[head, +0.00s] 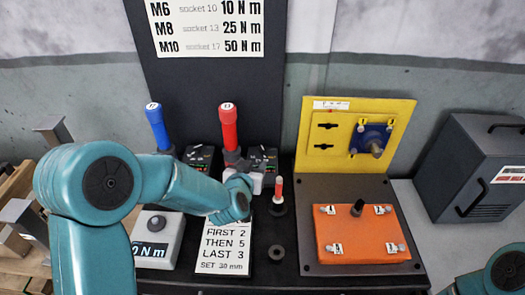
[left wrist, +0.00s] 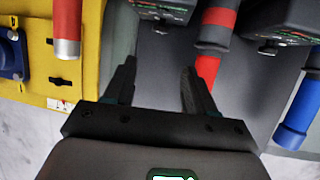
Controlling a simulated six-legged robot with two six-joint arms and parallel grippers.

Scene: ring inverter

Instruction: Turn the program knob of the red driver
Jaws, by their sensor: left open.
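The red driver (head: 228,128) stands upright at the back of the dark bench. It also shows in the left wrist view (left wrist: 210,45), as a grey and red shaft right of my fingers. A dark control box (head: 263,158) stands just right of it in the head view. In the left wrist view a small dark knob (left wrist: 160,28) sits below this box's lit face (left wrist: 165,8). My left gripper (left wrist: 158,78) is open and empty, with the knob ahead of the gap between its fingers, apart from them. In the head view my wrist hides most of this gripper (head: 257,178).
A blue driver (head: 157,127) with its own box (head: 200,157) stands left. A small red-topped tool (head: 279,190) stands close right of my left gripper. A yellow panel (head: 320,150), orange plate (head: 360,235) and instruction card (head: 222,252) are nearby. My right arm shows at lower right.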

